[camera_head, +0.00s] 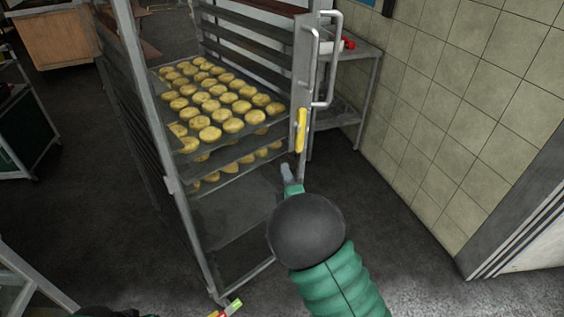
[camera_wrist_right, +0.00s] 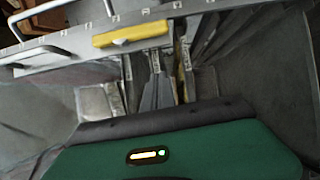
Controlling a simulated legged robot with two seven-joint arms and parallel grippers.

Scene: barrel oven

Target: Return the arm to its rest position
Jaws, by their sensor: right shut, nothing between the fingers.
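My right arm comes in from the bottom of the head view, green with a dark round joint. Its gripper (camera_head: 287,172) is near the front right post of the rack, just below the yellow handle (camera_head: 301,130). In the right wrist view my right gripper (camera_wrist_right: 165,92) shows shut and empty, with the yellow handle (camera_wrist_right: 130,35) beyond it. The fingertips look apart from the handle, though the exact gap is hard to judge.
A tall metal rack (camera_head: 165,150) holds trays of round golden buns (camera_head: 215,100). A metal side table (camera_head: 350,115) stands behind it by the tiled wall (camera_head: 440,110). The dark floor (camera_head: 90,220) left of the rack is clear.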

